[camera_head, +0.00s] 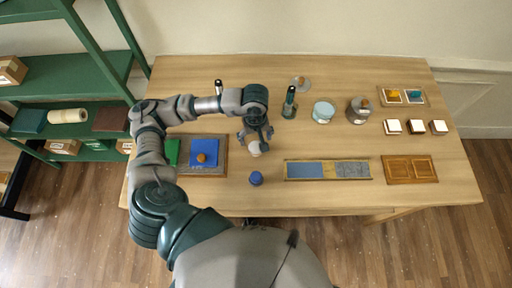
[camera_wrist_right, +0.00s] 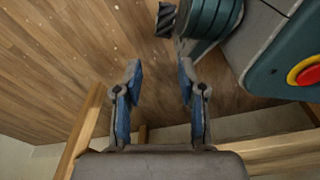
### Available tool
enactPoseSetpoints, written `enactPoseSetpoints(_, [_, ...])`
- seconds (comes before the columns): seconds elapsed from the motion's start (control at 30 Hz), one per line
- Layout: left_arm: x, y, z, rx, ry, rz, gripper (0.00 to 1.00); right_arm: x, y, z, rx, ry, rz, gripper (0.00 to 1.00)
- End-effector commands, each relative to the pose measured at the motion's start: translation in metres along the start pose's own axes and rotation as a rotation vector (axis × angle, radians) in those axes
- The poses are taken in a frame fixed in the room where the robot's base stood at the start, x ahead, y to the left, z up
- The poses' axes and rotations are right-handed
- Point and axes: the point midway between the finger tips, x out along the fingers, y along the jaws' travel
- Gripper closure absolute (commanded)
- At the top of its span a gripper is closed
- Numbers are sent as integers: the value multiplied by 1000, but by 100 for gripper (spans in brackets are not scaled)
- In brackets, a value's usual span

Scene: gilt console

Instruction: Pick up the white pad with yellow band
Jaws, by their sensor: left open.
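A small round whitish thing with a tan or yellowish edge (camera_head: 254,149) stands on the table just below my left gripper; it looks like the white pad, but its band is too small to make out clearly. My left gripper (camera_head: 258,138) comes down from above, open, with its fingers close to the pad and partly covering it. I cannot tell whether they touch it. My right gripper (camera_wrist_right: 160,78) shows in the right wrist view, open and empty, with wooden floor beyond its fingers. It is not seen in the head view.
On the wooden table (camera_head: 320,220) are a blue jar (camera_head: 256,178), a board with green and blue panels (camera_head: 204,152), a long blue-grey tray (camera_head: 327,169), a glass jar (camera_head: 323,111), a dark green bottle (camera_head: 289,103) and white-topped blocks (camera_head: 393,127). A green shelf (camera_head: 75,85) stands left.

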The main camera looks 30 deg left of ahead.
Motion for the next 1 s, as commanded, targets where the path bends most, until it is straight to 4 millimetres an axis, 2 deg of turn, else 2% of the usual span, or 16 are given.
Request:
enactPoseSetpoints(0.13, [11,0,2,0,-1,-1,16,-1,0,0,-1,2,0,60])
enactPoseSetpoints(0.23, [27,-1,6,0,-3,-2,16,-1,0,1,-2,6,0,60])
enactPoseSetpoints(0.4, [50,0,7,-1,-1,-1,16,5,1,12,-3,-8,1,60])
enactPoseSetpoints(0.67, [55,0,6,0,1,1,16,5,1,9,-3,-1,1,60])
enactPoseSetpoints(0.7, [55,0,6,-1,1,1,19,4,1,9,-3,0,0,60])
enactPoseSetpoints(0.73, [55,0,6,-1,1,1,26,4,0,8,-3,1,0,60])
enactPoseSetpoints(0.9, [55,0,6,-1,1,1,69,4,0,8,-3,-1,0,60])
enactPoseSetpoints(1.0, [55,0,6,0,0,1,70,4,0,8,-2,-2,0,60])
